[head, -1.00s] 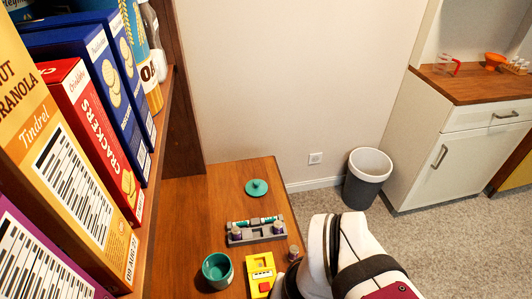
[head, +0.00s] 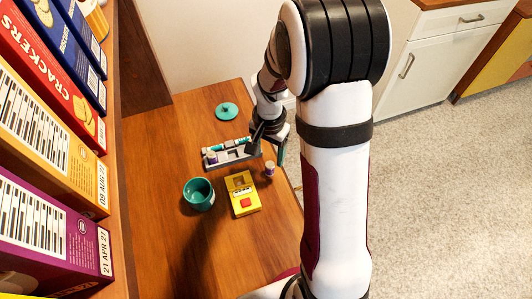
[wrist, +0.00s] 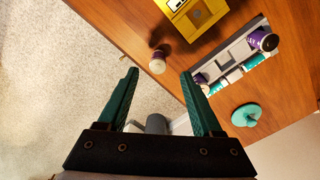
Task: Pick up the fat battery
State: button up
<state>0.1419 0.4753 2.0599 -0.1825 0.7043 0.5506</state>
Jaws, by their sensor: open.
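A short purple battery with a pale top (head: 269,168) stands alone on the table near its right edge. It also shows in the wrist view (wrist: 157,66), ahead of the gap between my fingers. Another stout purple battery (head: 212,157) stands at the left end of the grey tray (head: 236,155); it shows in the wrist view (wrist: 264,40) too. Slim teal-and-white batteries (head: 238,142) lie along the tray's back. My gripper (head: 269,150) is open and empty, above the tray's right end, which it partly hides. Its teal fingers (wrist: 158,76) are apart, touching no battery.
A yellow device with a red button (head: 242,194) lies in front of the tray. A teal cup (head: 198,194) stands left of it, and a teal lid (head: 227,111) lies behind. The front of the table is clear.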

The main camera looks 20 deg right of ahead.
aim_at(270, 164)
jog(key=f, duration=0.5)
jog(key=shift+s+d+f, duration=0.1)
jog(key=shift+d+f, duration=0.1)
jog(key=shift+f, duration=0.2)
grip_shut()
